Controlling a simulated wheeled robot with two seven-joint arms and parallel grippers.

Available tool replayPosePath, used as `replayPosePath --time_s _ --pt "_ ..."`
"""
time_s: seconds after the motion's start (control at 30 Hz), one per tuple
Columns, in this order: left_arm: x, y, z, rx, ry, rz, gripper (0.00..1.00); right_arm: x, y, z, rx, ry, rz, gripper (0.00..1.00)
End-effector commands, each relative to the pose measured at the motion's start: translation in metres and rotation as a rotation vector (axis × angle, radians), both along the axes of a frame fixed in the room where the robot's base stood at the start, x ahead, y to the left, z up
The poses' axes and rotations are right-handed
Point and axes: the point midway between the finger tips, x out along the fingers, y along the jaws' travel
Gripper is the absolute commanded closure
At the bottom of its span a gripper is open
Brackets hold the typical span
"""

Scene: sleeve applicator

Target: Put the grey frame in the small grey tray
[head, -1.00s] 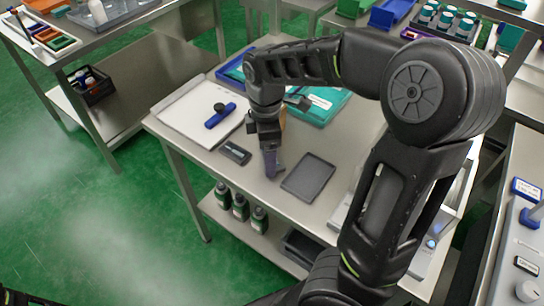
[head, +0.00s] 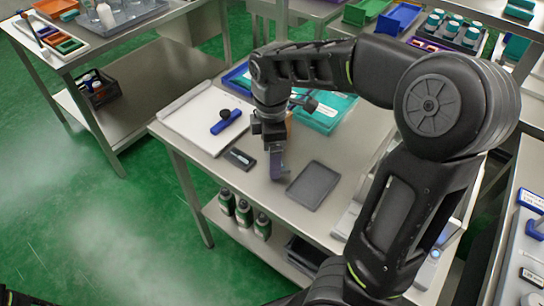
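The small grey tray (head: 313,186) is a shallow, dark grey rectangle lying flat on the steel table; it looks empty. My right gripper (head: 279,165) points down just left of the tray, low over the table. A greyish-purple piece shows at its fingertips. I cannot tell whether this is the fingers alone or the grey frame held edge-on, nor whether the fingers are open. I cannot make out the grey frame anywhere else. My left gripper is out of view.
A dark flat device (head: 240,158) lies left of the gripper. A white board (head: 196,118) carries a blue handle with a black knob (head: 226,121). Bottles (head: 243,212) stand on the lower shelf. My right arm hides the table's right part.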

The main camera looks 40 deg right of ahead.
Motion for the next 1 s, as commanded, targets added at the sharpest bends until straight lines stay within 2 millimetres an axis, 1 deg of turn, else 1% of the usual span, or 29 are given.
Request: replayPosePath --time_s 0.27,0.47,0.5,0.57,0.63,0.7,0.8,1.0 --pt "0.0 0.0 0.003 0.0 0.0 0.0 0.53 0.0 0.0 0.047 0.001 -0.005 0.0 0.64" --pt "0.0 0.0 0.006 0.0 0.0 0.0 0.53 0.001 0.0 0.094 0.0 -0.004 -0.001 0.64" --pt "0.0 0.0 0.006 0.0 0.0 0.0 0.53 0.001 0.0 0.105 0.0 -0.006 0.0 0.64" --pt "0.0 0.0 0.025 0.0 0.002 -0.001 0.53 0.0 -0.001 0.127 0.0 -0.001 -0.001 0.64" --pt "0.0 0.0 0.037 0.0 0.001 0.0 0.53 0.0 -0.001 0.142 0.0 -0.001 -0.001 0.64" --pt "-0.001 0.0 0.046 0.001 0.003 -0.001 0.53 0.0 0.0 0.15 -0.001 0.0 -0.001 0.64" --pt "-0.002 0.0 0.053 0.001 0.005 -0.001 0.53 0.0 0.0 0.159 -0.001 0.0 0.0 0.64" --pt "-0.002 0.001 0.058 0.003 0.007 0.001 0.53 0.0 0.0 0.163 -0.001 0.0 0.0 0.64"
